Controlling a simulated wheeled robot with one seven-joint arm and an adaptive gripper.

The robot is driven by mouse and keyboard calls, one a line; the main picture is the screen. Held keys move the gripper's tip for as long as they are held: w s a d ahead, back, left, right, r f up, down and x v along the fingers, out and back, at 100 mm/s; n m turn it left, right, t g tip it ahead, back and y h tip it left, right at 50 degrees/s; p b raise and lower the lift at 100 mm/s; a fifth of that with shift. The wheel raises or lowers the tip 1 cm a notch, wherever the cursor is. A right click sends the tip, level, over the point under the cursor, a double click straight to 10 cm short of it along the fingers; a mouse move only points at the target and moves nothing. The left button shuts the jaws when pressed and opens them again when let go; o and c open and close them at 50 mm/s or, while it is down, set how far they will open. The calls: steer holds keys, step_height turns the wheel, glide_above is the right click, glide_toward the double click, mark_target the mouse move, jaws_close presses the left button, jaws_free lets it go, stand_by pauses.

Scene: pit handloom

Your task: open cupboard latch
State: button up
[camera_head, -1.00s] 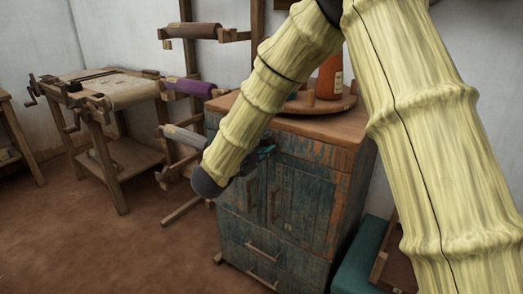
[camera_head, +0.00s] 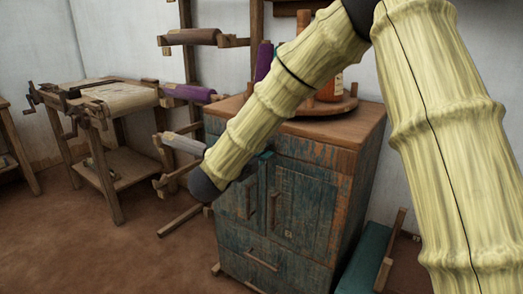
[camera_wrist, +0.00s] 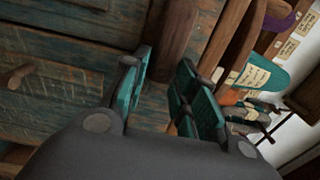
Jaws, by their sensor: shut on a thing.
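The cupboard (camera_head: 300,210) is a worn blue-and-brown wooden cabinet with two upper doors and a drawer below. Its doors look closed in the head view.
A round wooden tray (camera_head: 345,104) with an orange bottle (camera_head: 331,85) stands on the cupboard. Rack arms with a grey roll (camera_head: 184,143) and a purple roll (camera_head: 188,93) reach close to its left side. A teal bench (camera_head: 366,258) is at right. Floor at front left is clear.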

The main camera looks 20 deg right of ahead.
steer(key=shift+s+f, duration=0.1)
steer(key=shift+f, duration=0.05)
steer(key=o, duration=1)
steer(key=shift+d, duration=0.1)
steer(key=v, duration=1.2)
